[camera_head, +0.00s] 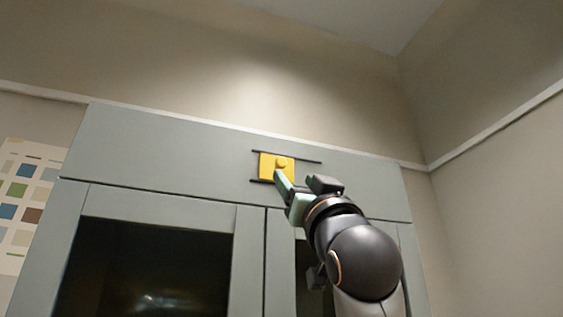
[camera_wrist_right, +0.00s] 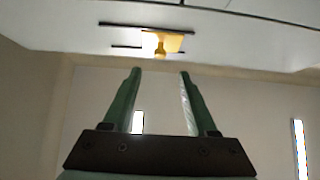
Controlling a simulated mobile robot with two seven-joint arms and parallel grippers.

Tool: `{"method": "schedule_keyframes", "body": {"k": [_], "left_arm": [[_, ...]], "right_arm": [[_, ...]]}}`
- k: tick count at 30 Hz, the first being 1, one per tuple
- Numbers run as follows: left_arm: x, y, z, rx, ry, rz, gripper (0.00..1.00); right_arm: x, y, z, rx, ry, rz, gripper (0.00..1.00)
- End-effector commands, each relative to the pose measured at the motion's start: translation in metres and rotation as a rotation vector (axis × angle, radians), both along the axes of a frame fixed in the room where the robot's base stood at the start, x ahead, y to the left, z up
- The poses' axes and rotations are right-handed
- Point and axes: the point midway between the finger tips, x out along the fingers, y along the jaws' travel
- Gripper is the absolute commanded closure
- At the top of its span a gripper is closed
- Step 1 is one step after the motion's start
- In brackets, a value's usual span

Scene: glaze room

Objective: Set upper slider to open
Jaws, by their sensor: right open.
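The upper slider is a yellow square plate with a round yellow knob (camera_head: 280,163). It sits between two dark horizontal rails on the grey cabinet's top panel (camera_head: 190,150). The rails run on past the plate to the right in the head view. In the right wrist view the slider (camera_wrist_right: 165,42) lies beyond the fingertips, its knob roughly between them. My right gripper (camera_head: 300,182) is just in front of the slider's lower right part; its fingers also show in the right wrist view (camera_wrist_right: 160,72), open and empty, apart from the knob. My left gripper is not in view.
Below the panel are cabinet doors with dark glass (camera_head: 145,270). A chart of coloured squares (camera_head: 22,200) hangs on the wall at the left. A pale trim (camera_head: 495,125) runs along the right wall. The space around the slider is clear apart from my right arm.

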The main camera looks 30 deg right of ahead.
Motion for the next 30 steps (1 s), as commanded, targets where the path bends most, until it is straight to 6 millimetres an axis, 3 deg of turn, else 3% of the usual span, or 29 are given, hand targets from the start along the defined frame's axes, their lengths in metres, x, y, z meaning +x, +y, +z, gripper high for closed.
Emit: {"method": "schedule_keyframes", "body": {"k": [3, 12, 27, 30], "left_arm": [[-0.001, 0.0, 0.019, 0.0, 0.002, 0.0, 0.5], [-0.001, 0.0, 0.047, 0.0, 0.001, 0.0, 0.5], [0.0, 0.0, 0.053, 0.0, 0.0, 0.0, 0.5], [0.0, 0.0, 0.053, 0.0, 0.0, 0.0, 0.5]], "right_arm": [[0.018, -0.005, 0.024, 0.001, 0.004, -0.001, 0.42], [0.056, -0.013, 0.061, -0.001, 0.002, -0.001, 0.42], [0.067, -0.016, 0.069, -0.001, 0.0, 0.001, 0.42], [0.067, -0.016, 0.069, 0.0, 0.0, 0.0, 0.53]]}}
